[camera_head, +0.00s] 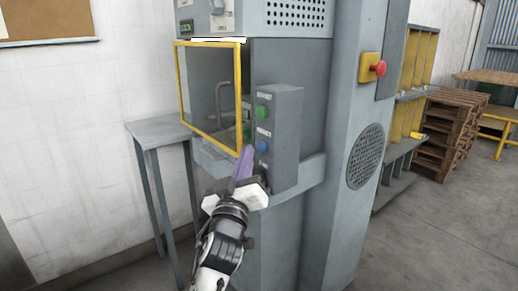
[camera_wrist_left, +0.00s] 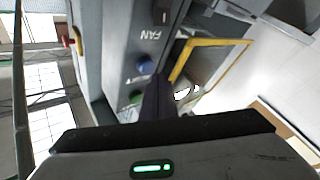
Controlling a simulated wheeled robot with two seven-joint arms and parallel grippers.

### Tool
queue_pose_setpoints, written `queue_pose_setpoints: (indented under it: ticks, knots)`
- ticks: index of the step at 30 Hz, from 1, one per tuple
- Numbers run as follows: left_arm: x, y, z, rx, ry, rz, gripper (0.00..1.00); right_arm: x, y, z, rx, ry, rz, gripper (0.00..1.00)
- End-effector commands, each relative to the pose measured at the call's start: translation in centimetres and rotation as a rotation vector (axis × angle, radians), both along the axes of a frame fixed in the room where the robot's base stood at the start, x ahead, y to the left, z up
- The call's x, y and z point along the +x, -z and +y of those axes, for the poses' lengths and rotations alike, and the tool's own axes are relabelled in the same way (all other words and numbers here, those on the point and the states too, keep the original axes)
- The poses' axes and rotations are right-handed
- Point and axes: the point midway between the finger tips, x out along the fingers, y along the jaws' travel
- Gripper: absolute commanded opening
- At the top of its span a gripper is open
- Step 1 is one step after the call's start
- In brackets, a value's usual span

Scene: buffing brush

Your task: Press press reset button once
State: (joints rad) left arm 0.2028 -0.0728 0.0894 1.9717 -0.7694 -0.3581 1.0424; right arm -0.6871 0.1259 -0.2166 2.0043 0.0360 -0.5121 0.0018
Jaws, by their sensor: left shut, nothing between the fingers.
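A grey control box (camera_head: 285,130) on the machine's front carries a green button (camera_head: 263,112) above a blue button (camera_head: 262,146). Small labels sit by the buttons, too blurred to read surely. My left gripper (camera_head: 248,152) is shut and empty, its purple-grey fingertips just left of the blue button in the head view. A switch marked FAN lies beyond the blue button there. My right gripper is not in view.
A yellow-framed clear guard (camera_head: 240,95) stands left of the control box. A red emergency button (camera_head: 379,68) is on the column at right. A small grey table (camera_head: 160,129) stands at left. Wooden pallets (camera_head: 447,135) stand far right; the floor there is clear.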

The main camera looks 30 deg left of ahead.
Motion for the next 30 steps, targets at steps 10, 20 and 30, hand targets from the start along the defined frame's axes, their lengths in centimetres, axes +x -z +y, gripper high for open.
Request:
queue_pose_setpoints:
  ticks: [10,20,30]
  knots:
    - [0.01,0.0,-0.01,0.0,0.0,0.0,0.0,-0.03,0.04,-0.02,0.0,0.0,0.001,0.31]
    - [0.8,0.08,-0.34,-0.001,0.0,0.001,0.0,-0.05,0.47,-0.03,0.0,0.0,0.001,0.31]
    - [0.8,0.41,-0.48,-0.003,0.002,0.007,0.0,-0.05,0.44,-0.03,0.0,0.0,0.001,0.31]
